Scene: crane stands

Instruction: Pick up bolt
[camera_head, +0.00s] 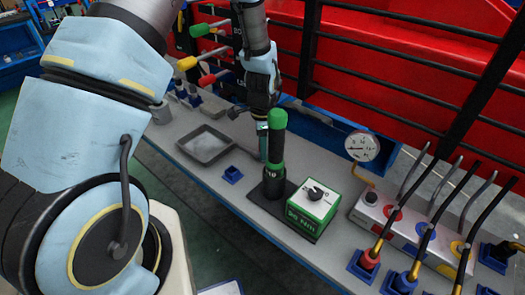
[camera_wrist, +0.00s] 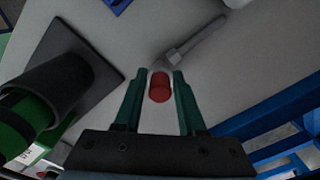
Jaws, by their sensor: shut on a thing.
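The grey bolt (camera_wrist: 197,38) shows in the wrist view, its shank slanting up and right from the fingertips. My gripper (camera_wrist: 161,74) has its two teal fingers closed around the bolt's near end. A short red cylinder (camera_wrist: 160,88) sits between the fingers; I cannot tell if it is part of the bolt. In the head view my gripper (camera_head: 263,158) points down, just left of a black post with a green top (camera_head: 278,120). The bolt cannot be made out in that view.
The black post stands on a dark plate beside a green box with a knob (camera_head: 322,208). A grey tray (camera_head: 207,158) and a small blue holder (camera_head: 232,175) lie to the left. A gauge (camera_head: 362,146) and a white block with hoses (camera_head: 380,212) stand to the right.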

